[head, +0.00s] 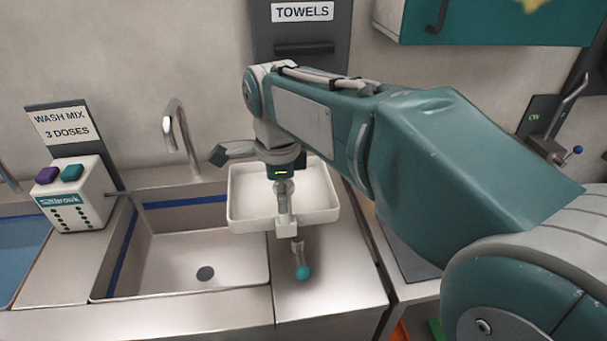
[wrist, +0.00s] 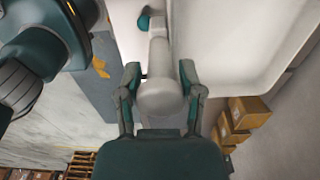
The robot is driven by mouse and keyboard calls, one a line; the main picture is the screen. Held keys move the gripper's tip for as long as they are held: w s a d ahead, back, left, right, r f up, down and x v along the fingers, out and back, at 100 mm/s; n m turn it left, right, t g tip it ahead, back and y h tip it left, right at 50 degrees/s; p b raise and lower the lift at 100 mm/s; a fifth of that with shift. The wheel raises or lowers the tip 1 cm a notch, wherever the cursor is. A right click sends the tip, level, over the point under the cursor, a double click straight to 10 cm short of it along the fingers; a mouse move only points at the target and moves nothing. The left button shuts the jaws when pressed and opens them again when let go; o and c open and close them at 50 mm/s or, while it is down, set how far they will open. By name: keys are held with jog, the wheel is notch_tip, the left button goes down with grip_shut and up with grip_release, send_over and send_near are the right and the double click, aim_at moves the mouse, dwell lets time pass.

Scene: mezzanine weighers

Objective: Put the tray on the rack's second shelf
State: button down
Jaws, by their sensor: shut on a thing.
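The white shallow tray (head: 253,190) is in the middle of the head view, beside the sink's right end. Its visible inside looks empty. My gripper (head: 286,218) comes down over the tray's near side. In the wrist view its two teal-and-grey fingers (wrist: 160,80) stand on either side of a pale rounded handle (wrist: 162,99) and are shut on it. The white tray (wrist: 225,40) fills the top right there. Whether the tray touches the counter is hard to tell. No rack can be made out with certainty.
A steel sink (head: 190,255) with a tap (head: 181,130) is to the left, with a dispenser (head: 75,195) beside it. A teal-tipped piece (head: 302,272) shows in front of the tray. A towel holder (head: 300,50) hangs behind. Cardboard boxes (wrist: 245,112) show below in the wrist view.

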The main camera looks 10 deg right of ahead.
jog(key=shift+w+d+f, duration=0.15)
jog(key=shift+w, duration=0.2)
send_over(317, 190)
jog(key=s+a, duration=0.3)
jog(key=s, duration=0.1)
notch_tip(317, 190, down, 4)
jog(key=shift+w+d+r, duration=0.1)
jog(key=shift+w+d, duration=0.05)
jog(key=w+f, duration=0.1)
jog(key=w+d+f, duration=0.1)
jog(key=f, duration=0.1)
jog(key=w+d+f, duration=0.1)
jog(key=f, duration=0.1)
jog(key=shift+w+d, duration=0.1)
jog(key=shift+d, duration=0.05)
jog(key=shift+w+d+f, duration=0.15)
jog(key=shift+f, duration=0.85)
jog(key=shift+w+d+f, duration=0.1)
jog(key=shift+f, duration=0.85)
jog(key=shift+c, duration=1.2)
grip_release()
